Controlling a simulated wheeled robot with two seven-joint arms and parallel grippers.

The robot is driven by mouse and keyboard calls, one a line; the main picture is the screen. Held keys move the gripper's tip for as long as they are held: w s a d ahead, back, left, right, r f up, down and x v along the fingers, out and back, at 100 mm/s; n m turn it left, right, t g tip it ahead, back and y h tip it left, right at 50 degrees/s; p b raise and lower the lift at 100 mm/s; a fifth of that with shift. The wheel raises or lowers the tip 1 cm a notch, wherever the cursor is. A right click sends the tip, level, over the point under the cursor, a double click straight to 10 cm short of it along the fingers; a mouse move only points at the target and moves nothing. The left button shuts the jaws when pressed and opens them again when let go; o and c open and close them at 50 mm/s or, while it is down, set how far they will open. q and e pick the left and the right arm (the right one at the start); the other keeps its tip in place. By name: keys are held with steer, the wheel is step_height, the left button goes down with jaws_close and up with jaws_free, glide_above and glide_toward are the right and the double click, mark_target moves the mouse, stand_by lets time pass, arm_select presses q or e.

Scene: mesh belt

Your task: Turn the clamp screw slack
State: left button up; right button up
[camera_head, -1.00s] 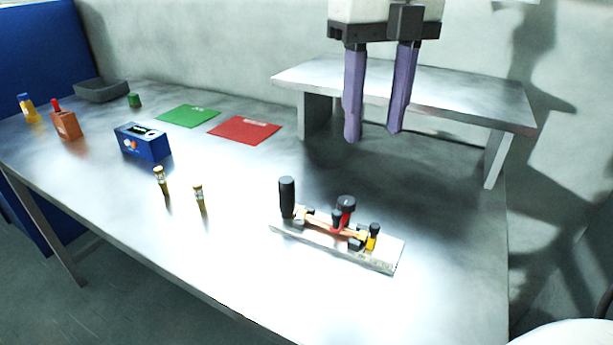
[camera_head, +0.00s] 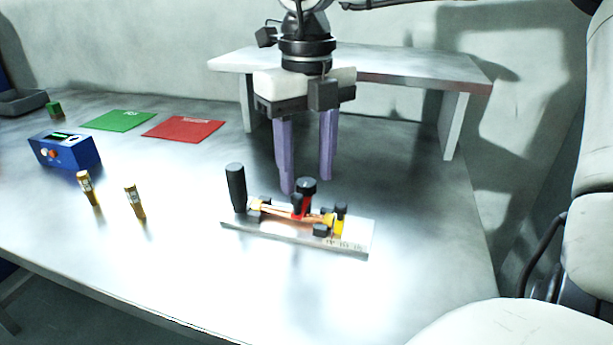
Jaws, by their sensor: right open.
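The clamp fixture stands on a flat metal base plate (camera_head: 290,238) on the table. It has a black upright handle (camera_head: 235,187) at its left end and a black-topped knob over a red part (camera_head: 307,187) near the middle. A yellow part with a black top (camera_head: 338,222) is at its right end. I cannot tell for certain which of these is the clamp screw. My right gripper (camera_head: 307,186) points down above and behind the fixture, its two purple fingers apart with nothing between them. Whether a fingertip touches the knob is unclear. My left gripper is out of view.
A raised metal shelf (camera_head: 400,68) stands behind the fixture. A blue box (camera_head: 66,151), two small brass cylinders (camera_head: 88,188) (camera_head: 135,202), a green mat (camera_head: 118,120) and a red mat (camera_head: 184,129) lie to the left. The front of the table is clear.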

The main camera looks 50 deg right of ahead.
steer(key=shift+f, duration=0.55)
steer(key=c, duration=1)
steer(key=shift+c, duration=0.2)
